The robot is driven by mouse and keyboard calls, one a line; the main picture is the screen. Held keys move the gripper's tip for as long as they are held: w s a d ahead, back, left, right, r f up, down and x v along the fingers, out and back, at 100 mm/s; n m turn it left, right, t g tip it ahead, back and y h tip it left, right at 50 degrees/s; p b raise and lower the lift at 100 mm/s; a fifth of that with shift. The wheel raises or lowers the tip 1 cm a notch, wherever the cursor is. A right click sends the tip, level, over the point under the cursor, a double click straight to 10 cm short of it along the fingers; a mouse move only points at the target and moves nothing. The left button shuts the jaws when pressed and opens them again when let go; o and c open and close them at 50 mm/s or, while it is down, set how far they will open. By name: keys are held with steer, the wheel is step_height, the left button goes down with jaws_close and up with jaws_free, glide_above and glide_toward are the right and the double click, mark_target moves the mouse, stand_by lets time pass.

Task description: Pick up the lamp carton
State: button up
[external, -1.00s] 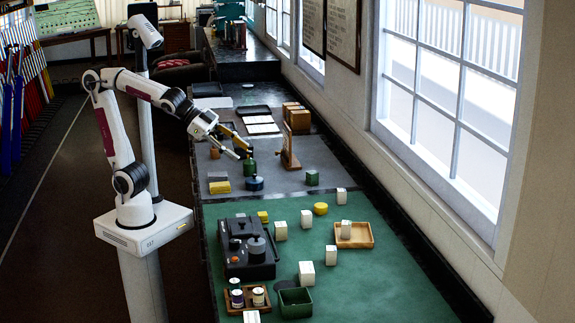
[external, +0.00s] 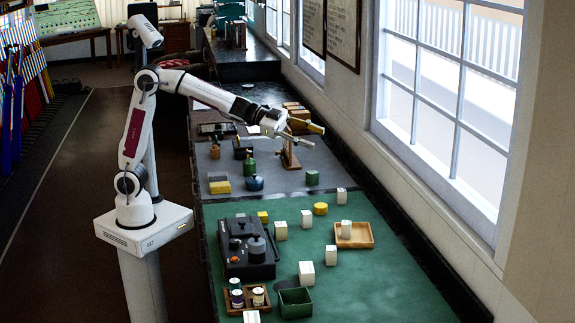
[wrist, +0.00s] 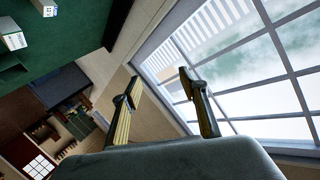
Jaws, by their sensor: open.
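Several white cartons stand on the green mat: one at mid table (external: 281,231), one beside it (external: 306,219), one nearer the front (external: 306,273), one beside that (external: 331,255) and one at the front edge (external: 251,317). Another carton (external: 345,228) is at the wooden tray, and one (external: 341,196) is at the mat's far edge. I cannot tell which is the lamp carton. The wrist view shows a labelled white carton (wrist: 14,41) at upper left.
A black machine (external: 248,250) stands at the left of the green mat. A wooden tray (external: 366,240), a green bin (external: 295,304) and a tray of spools (external: 233,308) are nearby. A wooden stand (external: 290,155) is under my gripper. The window wall (external: 420,160) bounds the right.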

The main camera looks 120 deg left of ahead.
steer(key=w+a+f+m+h, duration=0.2)
steer(key=w+a+f+h, duration=0.1)
steer(key=f, duration=0.2)
steer(key=m+g+h, duration=0.3)
steer(key=g+h, duration=0.2)
steer(key=h, duration=0.4)
glide_toward(306, 220)
steer(key=shift+w+r, duration=0.45)
steer(key=shift+r, duration=0.05)
steer(key=shift+d, duration=0.1)
steer(key=shift+w, duration=0.1)
steer(key=shift+x, duration=1.25)
steer(key=shift+d+f, duration=0.1)
